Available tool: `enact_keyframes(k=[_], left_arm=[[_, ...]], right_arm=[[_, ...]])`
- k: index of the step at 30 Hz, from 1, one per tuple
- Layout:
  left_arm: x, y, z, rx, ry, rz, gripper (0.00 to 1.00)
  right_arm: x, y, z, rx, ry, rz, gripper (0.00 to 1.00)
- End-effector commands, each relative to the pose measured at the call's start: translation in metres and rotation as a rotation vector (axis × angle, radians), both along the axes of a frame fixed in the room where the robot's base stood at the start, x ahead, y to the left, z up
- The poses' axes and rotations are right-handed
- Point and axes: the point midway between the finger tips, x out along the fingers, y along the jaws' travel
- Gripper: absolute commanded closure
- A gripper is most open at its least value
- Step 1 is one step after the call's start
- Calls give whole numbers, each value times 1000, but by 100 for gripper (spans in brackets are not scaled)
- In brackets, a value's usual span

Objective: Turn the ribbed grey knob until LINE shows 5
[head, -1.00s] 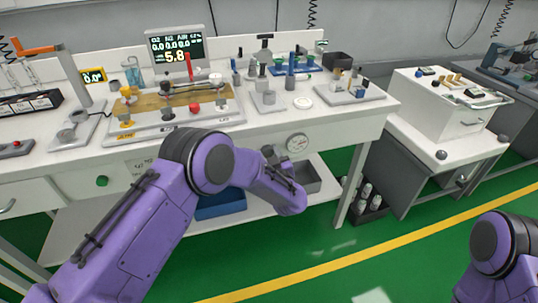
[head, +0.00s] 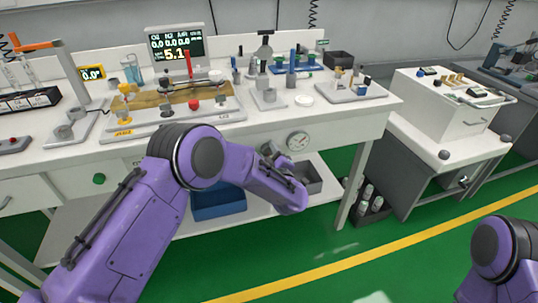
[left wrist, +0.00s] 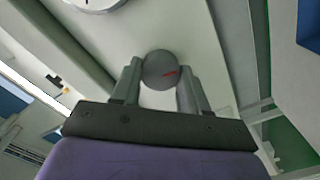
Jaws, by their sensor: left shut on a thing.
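The ribbed grey knob (left wrist: 161,70) shows in the left wrist view as a round grey face with a red mark. It sits on the white front panel of the bench. My left gripper (left wrist: 158,82) is shut on it, one finger on each side. In the head view my left gripper (head: 270,149) is at the bench front, and my arm mostly hides the knob. My right gripper is out of view.
A round dial gauge (head: 298,140) is on the front panel just right of my left gripper. A blue bin (head: 218,203) stands on the shelf below. The bench top holds many small fittings. The green floor in front is clear.

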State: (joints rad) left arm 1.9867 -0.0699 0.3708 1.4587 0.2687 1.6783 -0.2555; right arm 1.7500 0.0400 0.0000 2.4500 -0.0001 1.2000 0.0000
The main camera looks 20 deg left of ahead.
Motion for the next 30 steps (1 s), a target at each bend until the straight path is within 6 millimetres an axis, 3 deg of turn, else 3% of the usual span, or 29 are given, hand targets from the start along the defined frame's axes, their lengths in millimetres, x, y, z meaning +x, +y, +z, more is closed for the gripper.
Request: enact_keyframes(k=[22,23,24,30], left_arm=[[0,0,-1,-73,-48,0,87],[0,0,-1,-73,-48,0,46],[0,0,-1,-73,-48,0,34],[0,0,-1,-73,-48,0,31]], right_arm=[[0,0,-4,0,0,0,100],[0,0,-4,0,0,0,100],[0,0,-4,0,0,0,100],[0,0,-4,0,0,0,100]])
